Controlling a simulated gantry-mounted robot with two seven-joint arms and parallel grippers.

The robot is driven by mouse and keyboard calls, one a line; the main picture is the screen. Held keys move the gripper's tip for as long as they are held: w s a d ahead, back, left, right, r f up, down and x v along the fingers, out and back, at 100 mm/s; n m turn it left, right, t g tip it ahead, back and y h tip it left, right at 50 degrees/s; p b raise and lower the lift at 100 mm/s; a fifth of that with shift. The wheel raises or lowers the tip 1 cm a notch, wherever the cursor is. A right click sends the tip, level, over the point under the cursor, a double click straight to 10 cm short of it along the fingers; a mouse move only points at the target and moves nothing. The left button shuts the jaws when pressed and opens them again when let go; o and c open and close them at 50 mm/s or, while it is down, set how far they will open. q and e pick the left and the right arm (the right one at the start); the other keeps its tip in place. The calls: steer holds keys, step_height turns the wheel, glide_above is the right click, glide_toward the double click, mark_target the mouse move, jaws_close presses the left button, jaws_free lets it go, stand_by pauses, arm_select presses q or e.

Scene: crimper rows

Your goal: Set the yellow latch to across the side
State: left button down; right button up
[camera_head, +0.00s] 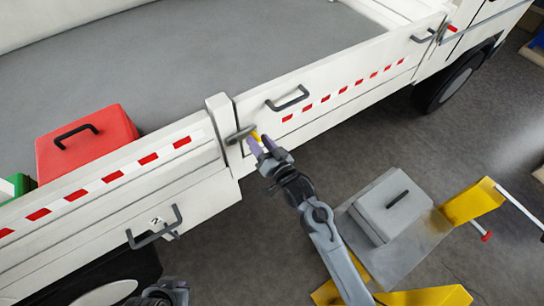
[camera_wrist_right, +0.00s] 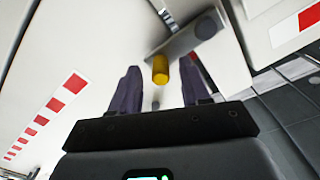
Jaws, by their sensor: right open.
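The latch is a grey bar (camera_head: 238,135) with a yellow end (camera_head: 257,134), mounted where a white post meets the truck's side panel. The bar slants over the seam between post and panel. In the right wrist view the yellow end (camera_wrist_right: 160,69) shows as a short cylinder below the grey bar (camera_wrist_right: 188,38). My right gripper (camera_head: 260,145) is open at the latch. In the wrist view its two purple fingers (camera_wrist_right: 161,75) stand on either side of the yellow end, with gaps visible. Contact cannot be told. My left gripper's fingers are not visible.
The white side panels (camera_head: 330,85) carry red-white strips and dark handles (camera_head: 287,98). A red box (camera_head: 86,145) stands in the truck bed. A grey case (camera_head: 392,206) rests on a yellow-edged platform at lower right. Grey floor beside the truck is open.

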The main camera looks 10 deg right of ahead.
steer(key=v, duration=0.9)
steer(key=shift+b, duration=0.4)
steer(key=shift+s+f, duration=0.1)
steer(key=s+d+f+g+h, duration=0.3)
steer(key=s+d+f, duration=0.2)
steer(key=s+f, duration=0.45)
steer(key=s+d+n+g+h, duration=0.1)
steer(key=s+d+g+h, duration=0.1)
steer(key=s+d+g, duration=0.5)
steer(key=s+d+n+g+h, duration=0.2)
steer(key=s+g, duration=0.1)
steer(key=s, duration=0.7)
step_height(320, 180, up, 14)
steer(key=p, duration=1.4)
steer(key=shift+s+r, duration=0.2)
steer(key=shift+r, duration=0.05)
